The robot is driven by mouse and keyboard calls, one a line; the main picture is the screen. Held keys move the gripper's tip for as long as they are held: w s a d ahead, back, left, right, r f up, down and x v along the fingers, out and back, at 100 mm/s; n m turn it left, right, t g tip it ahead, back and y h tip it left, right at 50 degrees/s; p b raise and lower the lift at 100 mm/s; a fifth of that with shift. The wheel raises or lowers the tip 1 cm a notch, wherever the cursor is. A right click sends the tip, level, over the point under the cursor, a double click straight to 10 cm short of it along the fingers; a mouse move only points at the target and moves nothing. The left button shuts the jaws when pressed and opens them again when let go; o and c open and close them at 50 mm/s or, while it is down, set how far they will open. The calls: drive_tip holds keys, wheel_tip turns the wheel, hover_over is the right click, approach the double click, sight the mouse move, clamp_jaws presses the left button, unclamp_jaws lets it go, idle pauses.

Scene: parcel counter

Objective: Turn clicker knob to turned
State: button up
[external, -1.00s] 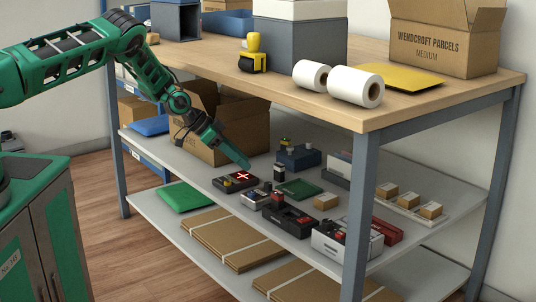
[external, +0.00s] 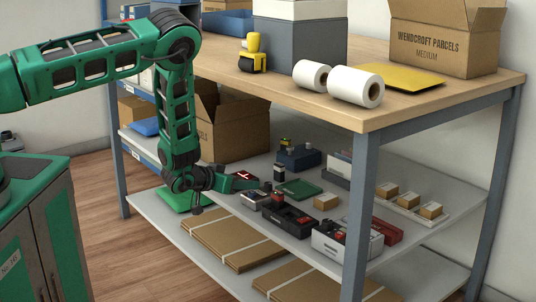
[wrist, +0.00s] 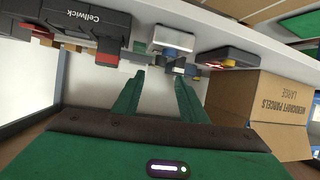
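My gripper (wrist: 158,82) is open in the wrist view, its two green fingers apart with nothing between them. It points at a small silver-and-white device (wrist: 171,40) just beyond the fingertips. Dark and blue parts stick out of this device's near side; I cannot tell for certain whether one is the clicker knob, or which way it is turned. In the external view my gripper (external: 248,182) is low over the middle shelf, beside the same small grey device (external: 254,200). The fingers do not visibly touch it.
An open carton (external: 232,125) stands behind my arm. The tabletop (external: 420,105) overhangs the shelf.

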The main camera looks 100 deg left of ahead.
sight(264, 192)
drive_tip(key=x, duration=0.9)
drive_tip(key=shift+w+a+f, duration=0.15)
drive_tip(key=shift+a+f, duration=0.1)
drive_tip(key=shift+a, duration=0.05)
clamp_jaws()
